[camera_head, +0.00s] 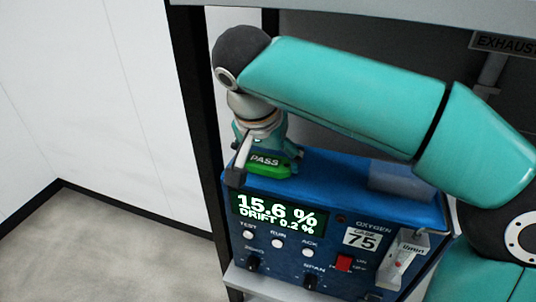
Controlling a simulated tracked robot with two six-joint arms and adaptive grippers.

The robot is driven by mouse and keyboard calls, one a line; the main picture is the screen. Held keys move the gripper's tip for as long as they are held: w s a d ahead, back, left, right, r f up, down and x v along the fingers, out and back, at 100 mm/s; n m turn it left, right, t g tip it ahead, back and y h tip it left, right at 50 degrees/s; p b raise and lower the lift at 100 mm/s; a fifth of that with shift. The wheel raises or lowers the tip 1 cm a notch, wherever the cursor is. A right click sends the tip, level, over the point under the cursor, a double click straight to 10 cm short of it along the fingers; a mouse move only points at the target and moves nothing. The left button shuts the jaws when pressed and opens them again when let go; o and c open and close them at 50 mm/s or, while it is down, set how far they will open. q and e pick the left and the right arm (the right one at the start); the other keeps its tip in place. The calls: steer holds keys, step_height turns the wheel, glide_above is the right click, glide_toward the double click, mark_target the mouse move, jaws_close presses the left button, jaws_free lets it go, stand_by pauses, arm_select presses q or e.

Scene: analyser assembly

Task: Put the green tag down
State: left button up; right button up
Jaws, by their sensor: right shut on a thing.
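The green tag (268,168) has a dark label reading PASS. It is at the left end of the blue analyser's top (325,165), by the front edge above the display. My right gripper (262,170) comes down from above and is shut on the tag, with one dark fingertip at the tag's left and the other side partly behind it. I cannot tell whether the tag touches the analyser's top. My left gripper is not in view.
The analyser's lit display (280,213) reads 15.6 % and DRIFT 0.2 %. A dark post (198,110) stands close on the left. A grey block (400,183) sits at the top's right end.

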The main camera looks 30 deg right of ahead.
steer(key=shift+f, duration=0.1)
steer(key=o, duration=0.8)
steer(key=shift+a+r, duration=0.1)
steer(key=shift+r, duration=0.15)
steer(key=s+a, duration=0.2)
steer(key=a, duration=0.1)
steer(key=s+a+b, duration=0.1)
steer(key=s+a, duration=0.5)
steer(key=shift+s+a+r+b, duration=0.15)
steer(key=shift+a+r+b, duration=0.05)
steer(key=shift+r+b, duration=0.2)
